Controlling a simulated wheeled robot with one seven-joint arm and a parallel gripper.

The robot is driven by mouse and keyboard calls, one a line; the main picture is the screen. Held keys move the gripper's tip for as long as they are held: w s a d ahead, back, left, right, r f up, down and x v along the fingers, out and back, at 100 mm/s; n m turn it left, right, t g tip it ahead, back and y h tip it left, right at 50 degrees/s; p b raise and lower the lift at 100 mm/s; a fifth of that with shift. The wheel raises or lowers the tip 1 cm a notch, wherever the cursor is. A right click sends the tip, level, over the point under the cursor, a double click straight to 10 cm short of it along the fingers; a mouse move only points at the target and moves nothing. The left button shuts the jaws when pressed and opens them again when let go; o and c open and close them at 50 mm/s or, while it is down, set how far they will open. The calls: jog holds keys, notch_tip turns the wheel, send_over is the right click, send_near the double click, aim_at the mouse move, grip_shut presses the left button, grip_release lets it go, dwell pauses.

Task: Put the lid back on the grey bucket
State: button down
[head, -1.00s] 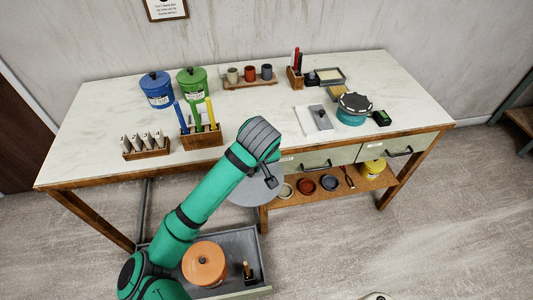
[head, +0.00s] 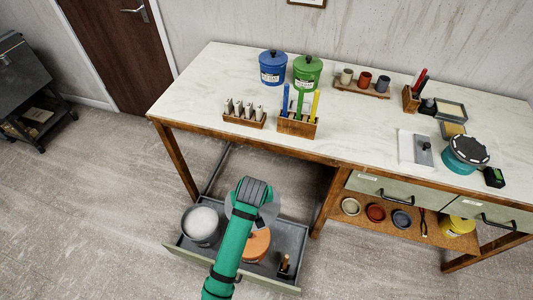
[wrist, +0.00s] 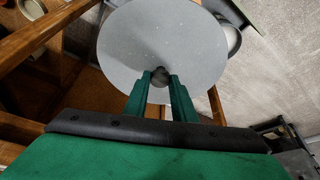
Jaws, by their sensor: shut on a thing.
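The grey bucket (head: 201,230) stands without a lid at the left end of the open drawer, with pale material inside. A round grey lid (wrist: 165,38) with a dark knob fills the upper middle of the wrist view. My gripper (wrist: 160,80) is shut on the knob. In the head view the lid (head: 269,211) shows partly behind my arm, above the drawer and right of the grey bucket; my arm hides the fingers there. A pale round edge behind the lid in the wrist view looks like the bucket (wrist: 233,40).
The drawer (head: 291,239) also holds an orange lidded bucket (head: 257,245) beneath my arm and a small dark block (head: 284,264). The worktable (head: 215,88) stands behind, with blue (head: 272,70) and green (head: 307,74) buckets on it.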

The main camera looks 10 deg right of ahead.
jog(key=a+f, duration=0.1)
jog(key=a, duration=0.1)
jog(key=w+a+f, duration=0.1)
jog(key=a+f, duration=0.1)
jog(key=shift+w+f, duration=0.1)
jog(key=shift+w, duration=0.1)
jog(key=shift+w+a+f, duration=0.1)
jog(key=shift+w+a, duration=0.05)
jog(key=shift+w, duration=0.1)
jog(key=shift+w+d, duration=0.1)
jog(key=shift+d, duration=0.15)
